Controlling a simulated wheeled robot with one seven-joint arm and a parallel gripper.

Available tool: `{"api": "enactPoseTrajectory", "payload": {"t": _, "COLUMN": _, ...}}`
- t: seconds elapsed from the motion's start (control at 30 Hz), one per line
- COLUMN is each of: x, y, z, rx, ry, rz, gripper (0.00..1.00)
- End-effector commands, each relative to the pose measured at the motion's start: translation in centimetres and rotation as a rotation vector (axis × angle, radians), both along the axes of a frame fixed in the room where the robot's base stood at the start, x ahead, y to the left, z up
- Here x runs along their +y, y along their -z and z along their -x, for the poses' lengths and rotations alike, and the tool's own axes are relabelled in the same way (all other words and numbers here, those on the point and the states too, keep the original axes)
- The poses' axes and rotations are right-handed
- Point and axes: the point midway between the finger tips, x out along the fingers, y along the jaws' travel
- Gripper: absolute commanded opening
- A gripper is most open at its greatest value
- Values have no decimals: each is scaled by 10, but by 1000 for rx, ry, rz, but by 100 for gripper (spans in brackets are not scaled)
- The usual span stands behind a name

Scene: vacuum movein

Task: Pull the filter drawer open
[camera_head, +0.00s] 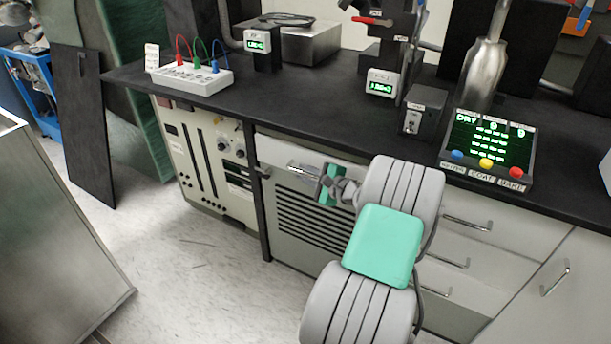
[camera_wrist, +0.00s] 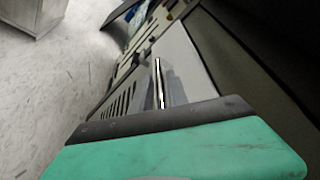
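The filter drawer appears to be the light grey front with dark horizontal slots (camera_head: 310,225) under the black bench. It looks closed, flush with the frame around it. Its metal bar handle (camera_head: 300,168) sits near the top edge and also shows in the wrist view (camera_wrist: 160,82). My gripper (camera_head: 326,184), with teal pads, is at the drawer front beside the right end of the handle. In the wrist view a teal finger (camera_wrist: 185,155) fills the bottom and hides the near end of the handle. I cannot tell whether the fingers touch it, or how far apart they are.
The black benchtop (camera_head: 330,128) overhangs the drawer and carries displays and a button panel (camera_head: 488,150). A beige instrument rack (camera_head: 208,160) stands left of the drawer. White drawers with bar handles (camera_head: 468,222) are at the right. Floor (camera_head: 190,270) is clear at left front.

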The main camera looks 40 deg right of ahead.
Motion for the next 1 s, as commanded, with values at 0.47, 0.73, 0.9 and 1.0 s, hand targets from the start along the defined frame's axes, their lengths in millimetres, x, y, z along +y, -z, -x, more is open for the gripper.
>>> {"api": "enactPoseTrajectory", "payload": {"t": 0.47, "x": 0, "y": 0, "z": 0, "rx": 0, "ry": 0, "rz": 1, "gripper": 0}}
{"api": "enactPoseTrajectory", "payload": {"t": 0.73, "x": 0, "y": 0, "z": 0, "rx": 1, "ry": -1, "rz": 1, "gripper": 0}}
{"api": "enactPoseTrajectory", "payload": {"t": 0.9, "x": 0, "y": 0, "z": 0, "rx": 1, "ry": -1, "rz": 1, "gripper": 0}}
{"api": "enactPoseTrajectory", "payload": {"t": 1.0, "x": 0, "y": 0, "z": 0, "rx": 1, "ry": -1, "rz": 1, "gripper": 0}}
